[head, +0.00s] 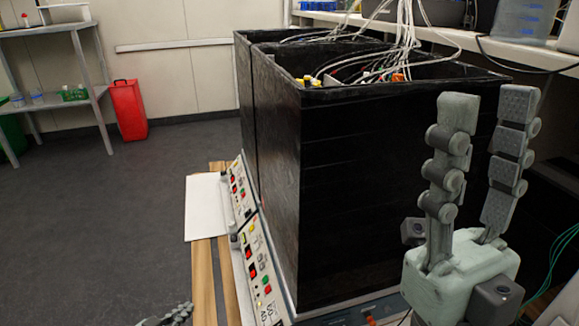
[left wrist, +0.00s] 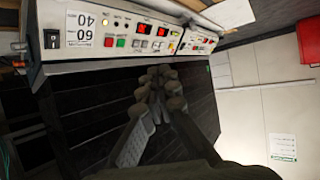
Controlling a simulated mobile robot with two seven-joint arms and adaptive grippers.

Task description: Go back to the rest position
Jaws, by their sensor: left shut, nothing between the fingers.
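My left gripper (head: 168,318) shows only as a small piece at the bottom edge of the head view. In the left wrist view its fingers (left wrist: 157,112) lie close together with nothing between them, in front of a dark panel. My right gripper (head: 489,102) stands at the right of the head view with its fingers pointing up. Its two fingers are apart and empty. It is in front of the black shaker bioreactor box (head: 390,190), and I cannot tell the gap between them.
Control panels (head: 252,255) with buttons run along the box's left side; one also shows in the left wrist view (left wrist: 120,38). A white board (head: 207,207) lies beside them. Cables (head: 400,30) hang into the box. A red bin (head: 128,110) and shelf (head: 50,103) stand far left. The grey floor between is clear.

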